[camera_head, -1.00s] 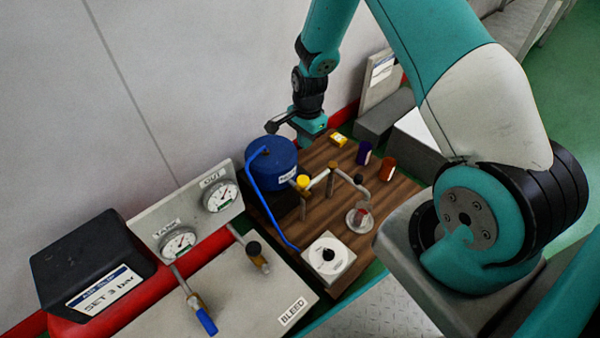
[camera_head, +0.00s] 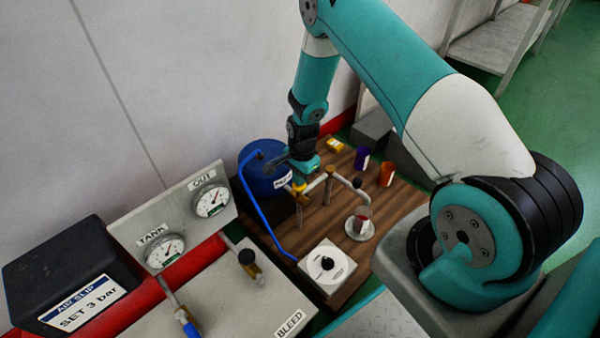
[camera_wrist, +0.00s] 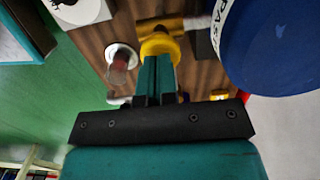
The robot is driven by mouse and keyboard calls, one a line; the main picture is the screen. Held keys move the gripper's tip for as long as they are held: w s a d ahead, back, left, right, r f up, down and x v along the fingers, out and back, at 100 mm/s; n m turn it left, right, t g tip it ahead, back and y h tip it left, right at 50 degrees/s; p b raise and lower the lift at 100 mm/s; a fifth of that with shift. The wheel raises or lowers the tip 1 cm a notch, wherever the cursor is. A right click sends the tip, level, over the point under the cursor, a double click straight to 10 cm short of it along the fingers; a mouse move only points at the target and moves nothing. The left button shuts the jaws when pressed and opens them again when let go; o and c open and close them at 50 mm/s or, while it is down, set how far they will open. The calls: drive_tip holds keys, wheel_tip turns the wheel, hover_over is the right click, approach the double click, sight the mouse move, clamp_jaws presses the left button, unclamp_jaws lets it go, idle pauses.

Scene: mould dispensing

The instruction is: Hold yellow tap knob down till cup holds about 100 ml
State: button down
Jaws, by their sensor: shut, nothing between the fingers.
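The yellow tap knob (camera_wrist: 160,42) is on the brass tap, partly behind my fingertips in the wrist view. In the head view only a little yellow of the knob (camera_head: 299,187) shows under my gripper. My gripper (camera_wrist: 158,64) is shut and empty, its tips over the knob. I cannot tell whether they press it or just hover. The cup (camera_head: 361,222) is clear with something red in it and stands on a round pale base under the black-topped spout. It also shows in the wrist view (camera_wrist: 120,62). Its fill level is too small to read.
A blue tank (camera_head: 262,172) with a blue hose stands close left of the tap. A white dial box (camera_head: 327,268) is in front. Purple (camera_head: 362,159) and orange (camera_head: 386,174) cups stand behind right on the wooden board (camera_head: 400,205). Two gauges (camera_head: 210,202) are at left.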

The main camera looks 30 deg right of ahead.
drive_tip(key=shift+f, duration=0.1)
drive_tip(key=shift+f, duration=0.95)
drive_tip(key=shift+s, duration=0.1)
wheel_tip(320, 180, up, 14)
drive_tip(key=p, duration=0.7)
drive_tip(key=shift+d+r, duration=0.15)
drive_tip(key=shift+d, duration=0.2)
